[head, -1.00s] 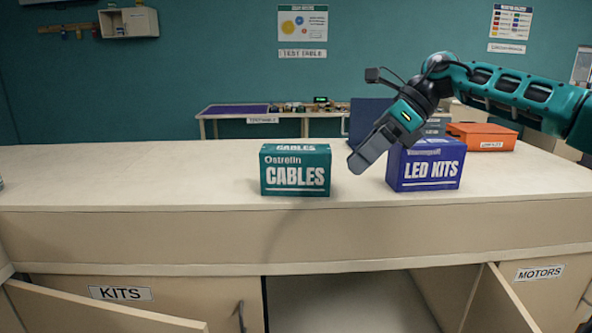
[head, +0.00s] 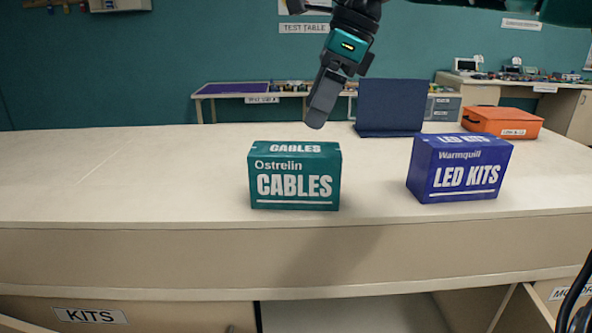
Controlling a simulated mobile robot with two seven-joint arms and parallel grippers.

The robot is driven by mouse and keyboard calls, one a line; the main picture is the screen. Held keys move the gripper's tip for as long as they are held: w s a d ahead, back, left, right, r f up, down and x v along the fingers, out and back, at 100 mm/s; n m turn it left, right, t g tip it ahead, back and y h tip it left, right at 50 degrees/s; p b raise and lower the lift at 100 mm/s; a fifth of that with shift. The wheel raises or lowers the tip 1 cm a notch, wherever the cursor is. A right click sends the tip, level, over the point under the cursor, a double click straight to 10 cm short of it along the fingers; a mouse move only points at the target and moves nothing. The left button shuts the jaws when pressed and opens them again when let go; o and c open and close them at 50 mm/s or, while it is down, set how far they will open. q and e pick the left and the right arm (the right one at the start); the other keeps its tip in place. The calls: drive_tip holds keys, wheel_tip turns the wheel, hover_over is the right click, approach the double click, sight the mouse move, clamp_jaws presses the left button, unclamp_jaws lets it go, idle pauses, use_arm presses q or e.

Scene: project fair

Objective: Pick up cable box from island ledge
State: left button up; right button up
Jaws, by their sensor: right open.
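The cable box (head: 294,176) is a teal box marked "Ostrelin CABLES". It stands upright on the pale island ledge (head: 130,185), near its front edge, in the middle of the head view. My right gripper (head: 316,118) comes down from the top right and points downward. Its fingertips are above the box's top, near its right half, and apart from it. It is open and empty; only one finger shows clearly from this side. My left gripper is out of view.
A blue LED kits box (head: 459,169) stands to the right of the cable box. Behind are a dark blue panel (head: 392,107) and an orange case (head: 503,122). The ledge left of the cable box is clear. Cabinet doors below the ledge hang open.

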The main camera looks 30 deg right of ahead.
sight(291, 166)
drive_tip(key=x, duration=1.1)
drive_tip(key=shift+s+a+f, duration=0.15)
drive_tip(key=shift+f, duration=0.25)
drive_tip(key=shift+f+b, duration=0.25)
drive_tip(key=shift+b, duration=0.15)
drive_tip(key=shift+c, duration=0.2)
drive_tip(key=c, duration=1.2)
